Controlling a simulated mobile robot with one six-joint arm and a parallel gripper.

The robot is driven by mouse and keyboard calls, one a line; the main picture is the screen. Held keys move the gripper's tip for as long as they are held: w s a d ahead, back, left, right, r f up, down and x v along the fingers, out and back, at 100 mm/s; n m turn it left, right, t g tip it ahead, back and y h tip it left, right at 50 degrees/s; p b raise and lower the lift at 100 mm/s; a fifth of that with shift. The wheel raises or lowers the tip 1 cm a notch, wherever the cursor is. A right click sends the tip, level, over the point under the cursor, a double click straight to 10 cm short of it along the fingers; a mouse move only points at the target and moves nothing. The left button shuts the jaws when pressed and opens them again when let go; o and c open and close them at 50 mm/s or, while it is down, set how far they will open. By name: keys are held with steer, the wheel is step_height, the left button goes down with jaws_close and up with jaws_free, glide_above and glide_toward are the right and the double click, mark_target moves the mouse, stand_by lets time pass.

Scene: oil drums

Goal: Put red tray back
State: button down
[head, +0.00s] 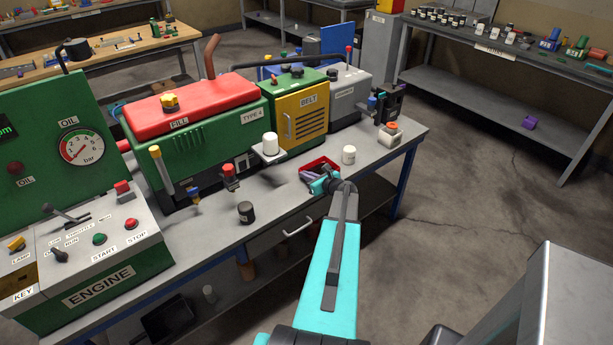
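The red tray (324,162) is a small, shallow tray with a dark inside. It sits on the grey workbench top (285,196), near its front edge. My gripper (312,176) is at the near side of the tray, at the end of my teal arm, and covers part of it. Purple-grey and teal parts show at the gripper's end. I cannot tell whether the fingers are open or shut, or whether they touch the tray.
A white filter (270,144) sits on a bracket to the left, by the green engine (200,140). A black cap (246,211) stands near the front edge.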

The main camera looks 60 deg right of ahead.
steer(key=c, duration=2)
jaws_free()
steer(key=shift+r, duration=0.15)
steer(key=b+v, duration=0.2)
steer(key=v, duration=1)
steer(key=shift+b, duration=0.35)
